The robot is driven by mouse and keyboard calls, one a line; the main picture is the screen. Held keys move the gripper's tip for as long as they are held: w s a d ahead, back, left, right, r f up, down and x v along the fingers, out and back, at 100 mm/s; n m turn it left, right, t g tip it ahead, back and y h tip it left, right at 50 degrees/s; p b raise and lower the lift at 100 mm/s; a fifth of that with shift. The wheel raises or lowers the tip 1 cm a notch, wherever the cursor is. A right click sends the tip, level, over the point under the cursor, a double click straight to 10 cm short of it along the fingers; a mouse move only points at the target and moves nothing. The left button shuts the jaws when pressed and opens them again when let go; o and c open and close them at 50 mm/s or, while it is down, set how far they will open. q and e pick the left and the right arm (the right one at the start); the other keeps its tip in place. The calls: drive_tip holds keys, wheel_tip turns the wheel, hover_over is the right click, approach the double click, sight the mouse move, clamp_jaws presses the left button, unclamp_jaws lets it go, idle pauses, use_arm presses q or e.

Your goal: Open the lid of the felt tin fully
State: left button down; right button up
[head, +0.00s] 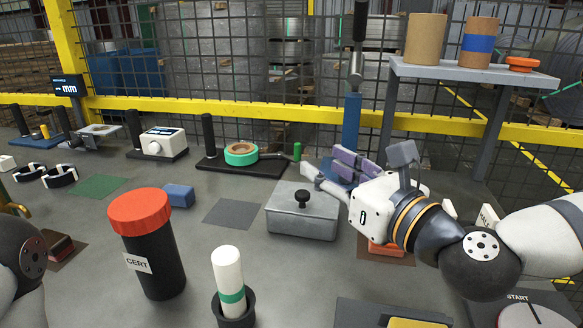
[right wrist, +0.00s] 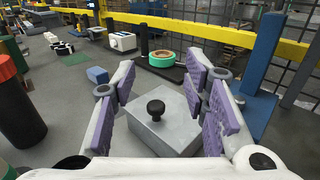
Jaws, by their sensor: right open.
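The felt tin appears to be the grey metal box (head: 300,223) with a flat lid and a black round knob (head: 303,198) on top. It stands on the table right of the middle in the head view. Its lid lies shut, so the inside is hidden. My right gripper (head: 330,168) is open, with purple pads, just behind and right of the tin. In the right wrist view the tin (right wrist: 165,135) and its knob (right wrist: 156,106) show between the spread fingers, which hold nothing.
A black canister with an orange cap (head: 150,245) and a white tube in a black cup (head: 230,285) stand left of the tin. A tape roll (head: 241,153) lies behind it. A blue post (head: 351,130) and raised shelf (head: 470,75) stand behind right. A grey mat (head: 232,213) lies left.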

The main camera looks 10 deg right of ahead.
drive_tip(key=b, duration=0.2)
approach(306, 197)
drive_tip(key=w, duration=0.1)
drive_tip(key=w+a, duration=0.1)
drive_tip(key=w+f, duration=0.1)
drive_tip(key=w, duration=0.1)
drive_tip(key=shift+a+f, duration=0.1)
drive_tip(key=shift+a, duration=0.15)
drive_tip(key=x, duration=0.4)
drive_tip(key=r+x, duration=0.1)
drive_tip(key=x, duration=0.1)
drive_tip(key=shift+w+a, duration=0.15)
drive_tip(key=shift+w, duration=0.1)
use_arm(q)
drive_tip(key=s+f, duration=0.1)
drive_tip(key=s+f+g, duration=0.1)
drive_tip(key=s, duration=0.1)
drive_tip(key=shift+s, duration=0.15)
use_arm(e)
drive_tip(key=shift+w+r, duration=0.1)
drive_tip(key=shift+w, duration=0.1)
drive_tip(key=shift+c, duration=0.6)
clamp_jaws()
